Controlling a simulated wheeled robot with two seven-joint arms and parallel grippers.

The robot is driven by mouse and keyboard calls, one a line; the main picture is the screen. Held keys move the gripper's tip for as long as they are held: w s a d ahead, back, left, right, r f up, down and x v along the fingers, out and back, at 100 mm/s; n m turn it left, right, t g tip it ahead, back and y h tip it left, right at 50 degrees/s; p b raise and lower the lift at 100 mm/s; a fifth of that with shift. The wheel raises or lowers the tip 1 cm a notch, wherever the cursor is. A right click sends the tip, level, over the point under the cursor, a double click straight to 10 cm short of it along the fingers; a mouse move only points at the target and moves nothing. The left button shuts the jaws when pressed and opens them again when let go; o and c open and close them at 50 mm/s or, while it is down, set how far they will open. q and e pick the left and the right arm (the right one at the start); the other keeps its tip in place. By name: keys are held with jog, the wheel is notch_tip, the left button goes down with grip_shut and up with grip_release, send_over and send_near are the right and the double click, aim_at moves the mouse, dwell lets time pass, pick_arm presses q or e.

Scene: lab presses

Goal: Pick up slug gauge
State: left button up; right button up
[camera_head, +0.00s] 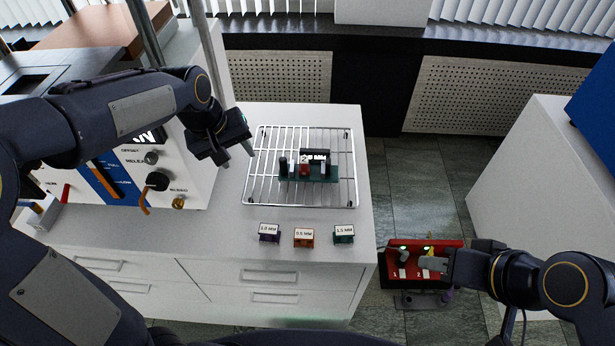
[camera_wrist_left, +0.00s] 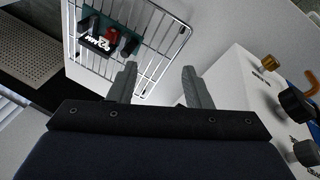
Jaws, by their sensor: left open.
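A small green block assembly (camera_head: 309,175) with black posts, a red part and a white-on-black "MM" label sits on the wire rack (camera_head: 262,190). It also shows at the upper left of the left wrist view (camera_wrist_left: 122,42). I cannot tell for certain which piece is the slug gauge. My left gripper (camera_head: 238,156) is open and empty, above the rack's left edge and apart from the assembly. Its two fingers show spread in the left wrist view (camera_wrist_left: 158,70). My right gripper (camera_head: 434,263) is low at the right, by a red box; its jaw opening is unclear.
A white control box (camera_head: 190,178) with knobs stands left. The red box (camera_head: 455,246) is beyond the counter's right edge.

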aim_at(283, 159)
pick_arm(q)
jog(key=w+d+f+t+y+b, duration=0.1)
jog(key=w+d+f+y+b, duration=0.3)
jog(key=w+d+f, duration=0.5)
jog(key=x, duration=0.3)
jog(key=w+p+x, duration=0.1)
jog(key=x, duration=0.3)
jog(key=shift+d, duration=0.1)
pick_arm(e)
notch_tip(283, 159, down, 4)
jog(key=shift+f, duration=0.2)
pick_arm(q)
jog(key=shift+r, duration=0.1)
grip_shut()
